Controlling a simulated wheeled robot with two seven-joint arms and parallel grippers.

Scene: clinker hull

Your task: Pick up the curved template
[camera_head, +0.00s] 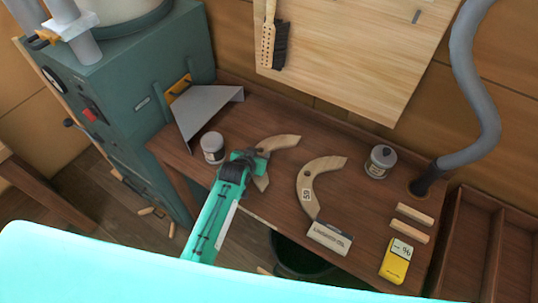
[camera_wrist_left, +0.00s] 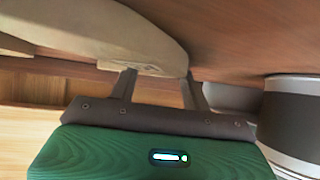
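A pale wooden curved template (camera_head: 280,143) lies on the brown workbench, partly hidden by my left gripper (camera_head: 257,158). In the left wrist view this template (camera_wrist_left: 95,30) fills the upper left, and its marked edge is close beyond the fingertips. My left gripper (camera_wrist_left: 160,78) has its two fingers spread apart, with the template's edge at the tips. I cannot tell how far it sits between them. A second curved piece (camera_head: 306,182), marked 59, lies to the right on the bench. My right gripper is not in view.
A white-and-grey tin (camera_head: 213,148) stands left of the gripper; a dark tin (camera_wrist_left: 292,115) is close at right in the wrist view. A bent grey sheet (camera_head: 205,105), a lidded jar (camera_head: 380,162), a label block (camera_head: 329,238), a yellow meter (camera_head: 397,261) and wooden strips (camera_head: 409,230) occupy the bench.

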